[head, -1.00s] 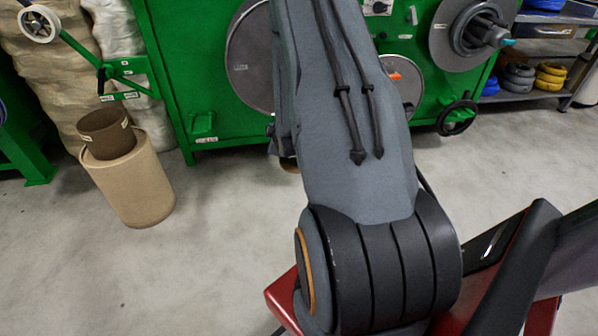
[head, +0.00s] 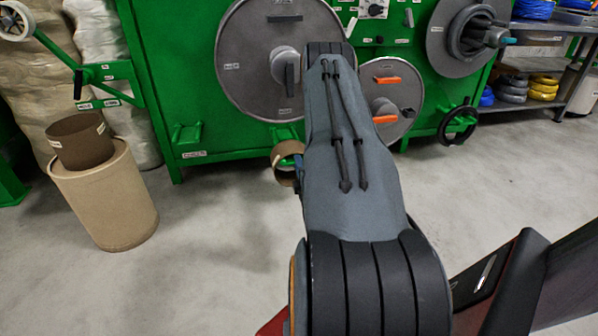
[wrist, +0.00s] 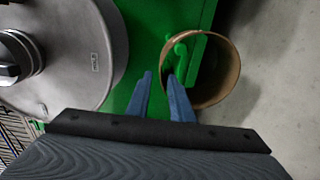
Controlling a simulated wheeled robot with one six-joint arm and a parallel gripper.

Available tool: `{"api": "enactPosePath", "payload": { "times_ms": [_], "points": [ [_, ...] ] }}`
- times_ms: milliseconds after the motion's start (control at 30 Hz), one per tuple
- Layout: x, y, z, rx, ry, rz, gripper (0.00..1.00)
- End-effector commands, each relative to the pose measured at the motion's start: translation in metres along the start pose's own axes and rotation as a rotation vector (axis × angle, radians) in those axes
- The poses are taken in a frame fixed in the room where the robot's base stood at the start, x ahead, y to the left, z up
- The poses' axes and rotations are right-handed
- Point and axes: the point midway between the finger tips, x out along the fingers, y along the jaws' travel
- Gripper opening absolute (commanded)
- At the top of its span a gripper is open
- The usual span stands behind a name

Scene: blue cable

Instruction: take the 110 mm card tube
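A brown card tube (head: 286,178) hangs on a green peg at the front of the green machine, partly hidden by my arm in the head view. In the wrist view, the tube (wrist: 233,78) shows its round open end, with the green peg inside it. My gripper (wrist: 160,75) is open, with two blue fingers apart at the tube's left rim. The right finger overlaps the tube's opening and the left finger is outside it. I cannot tell whether either touches. Size labels are unreadable.
The green machine (head: 185,75) carries a large grey reel (head: 240,60) and smaller discs. The tan drum (head: 110,205) stands on the floor at left. A shelf with yellow coils (head: 543,88) is at far right. The grey floor in between is clear.

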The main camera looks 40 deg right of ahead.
Motion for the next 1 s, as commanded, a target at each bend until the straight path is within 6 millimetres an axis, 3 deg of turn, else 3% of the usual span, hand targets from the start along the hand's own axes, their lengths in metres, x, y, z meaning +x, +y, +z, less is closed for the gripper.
{"api": "enactPosePath", "payload": {
  "times_ms": [600,1000],
  "points": [
    [0.068,0.0,-0.001,0.001,0.0,0.001,0.2],
    [0.09,0.0,-0.001,0.002,0.0,-0.001,0.2]
  ]
}}
